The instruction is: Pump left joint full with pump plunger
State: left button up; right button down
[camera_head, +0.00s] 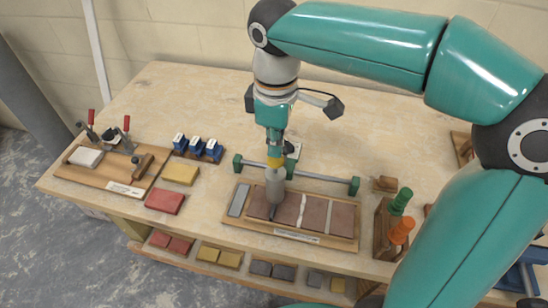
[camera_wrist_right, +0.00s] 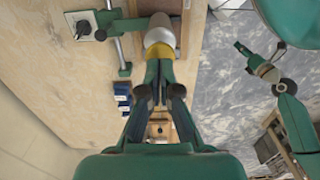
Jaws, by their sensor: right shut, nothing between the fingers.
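The pump (camera_head: 275,186), a grey body with a yellow collar, stands upright over the left part of a wooden tray (camera_head: 320,242) of brown bricks. Its nozzle end is at the left joint, whose fill is hidden. A pale strip (camera_head: 301,210) shows in the middle joint. My right gripper (camera_head: 274,143) is shut and empty, directly above the pump. In the right wrist view its closed fingers (camera_wrist_right: 160,88) point at the yellow collar (camera_wrist_right: 158,50) and seem to meet the pump's top. My left gripper (camera_wrist_right: 258,62) seems to show there, small; its jaws are unclear.
A green-ended rail (camera_head: 320,179) runs behind the tray. A clamp board (camera_head: 80,177), blue blocks (camera_head: 197,149), a yellow block (camera_head: 180,174) and a red block (camera_head: 165,201) lie left. A rack with green and orange handles (camera_head: 387,228) stands right. The bench's back is mostly clear.

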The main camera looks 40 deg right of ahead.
jog(key=shift+f+b, duration=0.9)
jog(key=shift+f, duration=0.35)
jog(key=shift+r+p, duration=0.9)
jog(key=shift+p, duration=0.05)
jog(key=shift+f, duration=0.25)
